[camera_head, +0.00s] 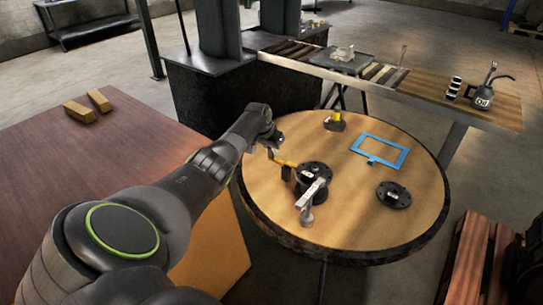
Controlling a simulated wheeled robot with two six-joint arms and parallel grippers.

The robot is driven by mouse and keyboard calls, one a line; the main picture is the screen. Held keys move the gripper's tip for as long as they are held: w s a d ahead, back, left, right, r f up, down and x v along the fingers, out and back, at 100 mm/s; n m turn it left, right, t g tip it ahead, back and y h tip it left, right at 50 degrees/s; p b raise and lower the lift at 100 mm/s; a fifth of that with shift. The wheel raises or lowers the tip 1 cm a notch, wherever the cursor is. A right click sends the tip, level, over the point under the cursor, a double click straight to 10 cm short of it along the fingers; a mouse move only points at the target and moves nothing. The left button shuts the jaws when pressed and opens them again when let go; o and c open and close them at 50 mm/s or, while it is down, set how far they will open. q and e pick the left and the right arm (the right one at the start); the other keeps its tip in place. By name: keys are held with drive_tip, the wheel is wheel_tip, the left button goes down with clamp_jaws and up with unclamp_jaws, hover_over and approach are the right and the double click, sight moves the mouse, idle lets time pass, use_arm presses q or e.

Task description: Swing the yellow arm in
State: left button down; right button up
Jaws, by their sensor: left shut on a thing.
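The yellow arm (286,163) is a short bar that reaches left from a black round fixture (312,184) on the round wooden table (345,225). My left gripper (273,148) is at the outer left end of the yellow arm and is shut on it. The wrist partly hides the fingertips and the arm's end. A pale metal lever (310,195) lies across the fixture's top and points toward the front. My right gripper is not in view.
On the round table are a blue frame (382,150), a black flanged disc (393,195) and a small dark block with a yellow top (334,122). A long bench (425,88) with an oil can (484,97) stands behind. A brown table (60,190) is at left.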

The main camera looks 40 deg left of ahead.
use_arm(q)
drive_tip(key=shift+w+m+b, duration=0.35)
drive_tip(key=shift+m+b, duration=0.25)
drive_tip(key=shift+b, duration=0.05)
drive_tip(key=c, duration=1.3)
unclamp_jaws()
drive_tip(key=shift+r, duration=0.15)
drive_tip(key=v, duration=1.1)
drive_tip(key=p+v, duration=0.1)
drive_tip(key=v, duration=0.5)
drive_tip(key=shift+s+a, duration=0.1)
drive_tip(key=shift+a, duration=0.25)
